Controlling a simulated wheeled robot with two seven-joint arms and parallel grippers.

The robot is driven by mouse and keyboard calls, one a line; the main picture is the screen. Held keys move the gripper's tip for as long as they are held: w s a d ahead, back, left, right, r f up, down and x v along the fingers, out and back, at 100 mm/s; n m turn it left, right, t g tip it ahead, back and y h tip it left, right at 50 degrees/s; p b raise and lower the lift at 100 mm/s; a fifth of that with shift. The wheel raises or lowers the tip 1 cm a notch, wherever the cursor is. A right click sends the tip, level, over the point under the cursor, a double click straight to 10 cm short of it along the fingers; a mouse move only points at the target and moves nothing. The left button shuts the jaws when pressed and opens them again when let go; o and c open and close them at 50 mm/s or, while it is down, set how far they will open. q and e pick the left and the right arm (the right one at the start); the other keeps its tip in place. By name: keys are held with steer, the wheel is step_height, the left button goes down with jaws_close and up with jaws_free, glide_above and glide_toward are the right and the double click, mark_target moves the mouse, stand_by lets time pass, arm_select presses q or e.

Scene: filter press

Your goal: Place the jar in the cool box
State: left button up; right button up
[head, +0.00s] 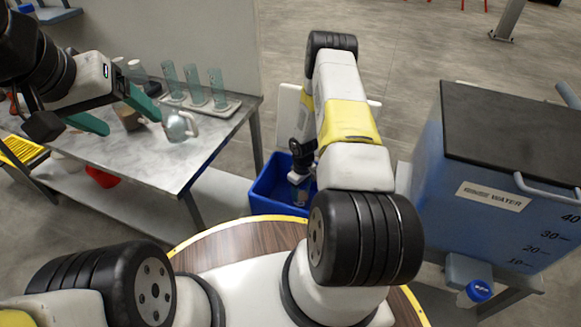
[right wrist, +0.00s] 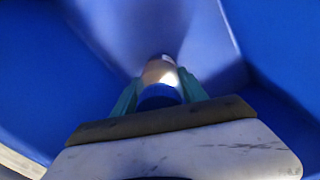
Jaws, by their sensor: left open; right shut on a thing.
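The cool box (head: 266,207) is an open blue box on the floor beyond my base, beside the metal table. My right arm reaches down into it. My right gripper (head: 299,178) is shut on the jar (right wrist: 161,73), inside the box. In the right wrist view the jar has a pale, shiny body and a blue lid, held between the teal fingers of the right gripper (right wrist: 158,94). Blue walls surround it. I cannot tell whether the jar touches the floor of the box. My left gripper (head: 120,113) is open and empty over the metal table.
The metal table (head: 130,160) at left holds several glass cylinders (head: 195,85) on a white tray and a silvery jug-like vessel (head: 180,127) near the left gripper. A blue water tank (head: 500,190) stands at right.

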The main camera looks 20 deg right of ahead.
steer(key=shift+f, duration=0.1)
steer(key=o, duration=1.5)
